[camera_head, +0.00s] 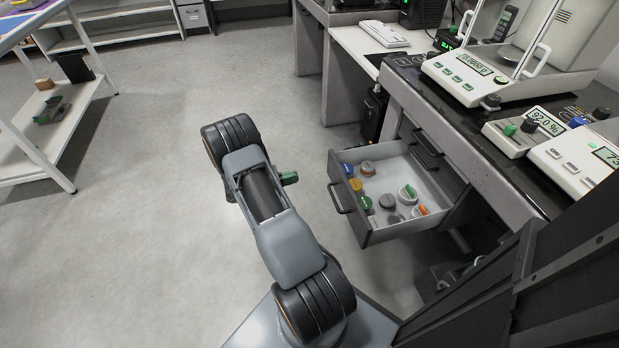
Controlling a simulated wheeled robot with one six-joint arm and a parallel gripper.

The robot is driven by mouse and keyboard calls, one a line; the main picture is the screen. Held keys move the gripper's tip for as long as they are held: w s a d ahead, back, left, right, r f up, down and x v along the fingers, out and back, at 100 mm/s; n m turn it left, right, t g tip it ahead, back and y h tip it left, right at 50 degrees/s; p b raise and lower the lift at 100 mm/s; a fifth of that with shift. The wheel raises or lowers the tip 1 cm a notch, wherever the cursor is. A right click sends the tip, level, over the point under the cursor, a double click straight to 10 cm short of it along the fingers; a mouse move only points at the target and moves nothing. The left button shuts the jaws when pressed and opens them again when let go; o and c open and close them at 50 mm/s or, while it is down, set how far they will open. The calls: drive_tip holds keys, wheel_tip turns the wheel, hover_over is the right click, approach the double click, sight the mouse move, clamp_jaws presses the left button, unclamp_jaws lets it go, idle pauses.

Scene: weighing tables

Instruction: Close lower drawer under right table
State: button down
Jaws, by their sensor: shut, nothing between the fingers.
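The lower drawer (400,232) under the right table (470,140) is pulled out, toward the left. Its dark bar handle (340,198) is on the front panel, facing left. Several small coloured jars and knobs lie in it, in blue, yellow, green, orange and grey. My arm is folded to the left of the drawer. What appears to be the green end of my gripper (288,177) juts out from behind the arm, shut and empty. It is left of the drawer front, with a gap of floor between them; the rest of the gripper is hidden.
Dark handles (428,141) of shut fronts show above the open drawer. Balances (490,70) and small meters stand on the table. A white shelf unit (50,140) is at the left. The floor left of the drawer is clear apart from my arm.

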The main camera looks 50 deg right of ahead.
sight(337, 168)
drive_tip(key=b+x, duration=0.2)
drive_tip(key=x, duration=0.9)
drive_tip(key=shift+s+f, duration=0.1)
drive_tip(key=shift+s, duration=0.1)
drive_tip(key=shift+b+x, duration=0.35)
drive_tip(key=shift+x, duration=0.6)
drive_tip(key=shift+d, duration=0.1)
